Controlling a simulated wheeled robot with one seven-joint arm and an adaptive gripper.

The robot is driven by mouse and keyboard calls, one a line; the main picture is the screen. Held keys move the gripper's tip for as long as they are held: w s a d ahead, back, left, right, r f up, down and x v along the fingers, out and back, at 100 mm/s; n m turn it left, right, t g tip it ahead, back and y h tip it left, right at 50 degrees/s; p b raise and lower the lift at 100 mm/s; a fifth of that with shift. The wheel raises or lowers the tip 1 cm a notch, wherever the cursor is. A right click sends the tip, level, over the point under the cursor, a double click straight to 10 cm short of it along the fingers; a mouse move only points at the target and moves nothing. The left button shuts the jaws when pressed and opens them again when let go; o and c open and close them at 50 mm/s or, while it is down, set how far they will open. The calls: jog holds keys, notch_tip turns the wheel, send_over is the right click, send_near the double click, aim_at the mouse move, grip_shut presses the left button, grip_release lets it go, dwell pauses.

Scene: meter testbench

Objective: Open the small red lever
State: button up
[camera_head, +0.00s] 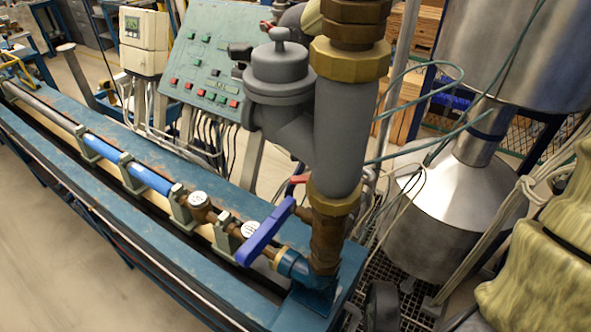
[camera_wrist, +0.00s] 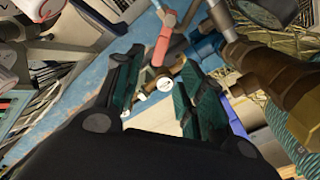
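The small red lever (camera_head: 299,179) shows in the head view just left of the thick vertical pipe, above the blue lever. Only a short red piece of it shows there; the pipe and fittings hide the rest. In the wrist view a pale red lever (camera_wrist: 163,40), which looks like the same one, stands on a brass fitting beyond my fingertips. My gripper (camera_wrist: 160,72) is open, with its teal-padded fingers spread apart and nothing held between them. The lever lies ahead of the gap, and I cannot tell the exact distance. I cannot make out my gripper in the head view.
A large blue lever (camera_head: 265,235) sits on the pipe in front of the red lever. The grey valve body (camera_head: 338,140) and brass pipe (camera_head: 326,240) stand close by. A green control panel (camera_head: 215,60) is behind. Loose cables hang near the metal tank (camera_head: 435,215).

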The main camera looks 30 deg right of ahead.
aim_at(301, 178)
jog(key=shift+f+p, duration=1.05)
jog(key=shift+f, duration=3.3)
grip_shut()
